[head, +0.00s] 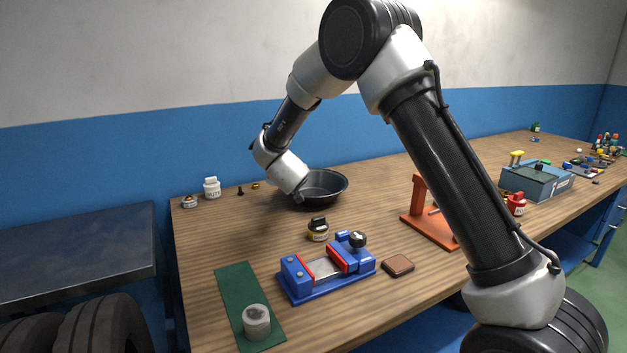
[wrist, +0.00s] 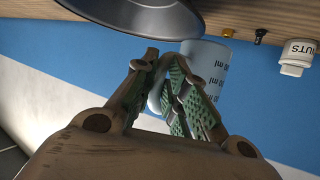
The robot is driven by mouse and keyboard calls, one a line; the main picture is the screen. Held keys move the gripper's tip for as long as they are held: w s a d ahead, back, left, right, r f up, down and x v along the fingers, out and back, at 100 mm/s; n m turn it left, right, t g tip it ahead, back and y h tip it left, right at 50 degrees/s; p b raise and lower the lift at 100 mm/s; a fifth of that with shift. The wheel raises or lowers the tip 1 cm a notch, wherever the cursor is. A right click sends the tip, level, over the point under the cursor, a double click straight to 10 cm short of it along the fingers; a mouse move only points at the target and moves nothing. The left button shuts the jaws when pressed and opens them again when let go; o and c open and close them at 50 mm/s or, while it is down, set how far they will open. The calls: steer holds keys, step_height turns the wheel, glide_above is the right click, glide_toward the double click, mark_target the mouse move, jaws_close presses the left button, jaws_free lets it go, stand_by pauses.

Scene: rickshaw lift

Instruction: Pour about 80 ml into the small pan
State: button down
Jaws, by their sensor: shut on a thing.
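The small pan (head: 322,187) is a dark, round, shallow dish near the back left of the workbench. Part of it also shows at the top of the wrist view (wrist: 140,15). In the wrist view my gripper (wrist: 163,65) is shut on a pale blue measuring cup (wrist: 206,62) with dark ml marks. The cup is close to the pan in that view. In the head view my wrist is at the pan's left edge and hides the gripper and cup. I cannot tell the cup's exact tilt, its contents, or any liquid in the pan.
A white NUTS jar (head: 212,187) and small parts stand left of the pan. A dark-lidded jar (head: 318,229), blue vise (head: 328,268), brown block (head: 397,265) and orange stand (head: 432,220) are in front. A grey cylinder (head: 257,322) stands on a green mat (head: 238,285).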

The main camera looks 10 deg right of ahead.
steer(key=shift+s, duration=0.1)
stand_by(0.3)
steer(key=shift+w+d+f+m+g+y+p, duration=0.1)
steer(key=shift+d+f+m+g+y+p, duration=0.2)
steer(key=shift+d+m+y, duration=0.35)
steer(key=shift+w+d+f+m+g+y, duration=0.15)
steer(key=shift+d+m+g+y, duration=0.2)
steer(key=shift+m+y, duration=0.35)
steer(key=shift+w+d+f+m+g+y+p, duration=0.1)
steer(key=shift+d+f+m+g+y+p, duration=0.1)
steer(key=shift+d+m+g+y, duration=0.45)
steer(key=shift+s+a+f+m+y, duration=0.1)
steer(key=shift+a+f+m+y, duration=0.15)
steer(key=shift+y, duration=0.45)
steer(key=f+m+y+p, duration=0.2)
steer(key=shift+s+a+y+p, duration=0.1)
steer(key=shift+a+y+p, duration=0.2)
steer(key=shift+y+p, duration=0.1)
steer(key=shift+m+p, duration=0.3)
steer(key=shift+m, duration=0.05)
steer(key=shift+f+y+p, duration=0.25)
steer(key=shift+y+p, duration=0.15)
steer(key=shift+d+f+m+p, duration=0.15)
steer(key=shift+d+m+p, duration=0.2)
steer(key=shift+p, duration=0.9)
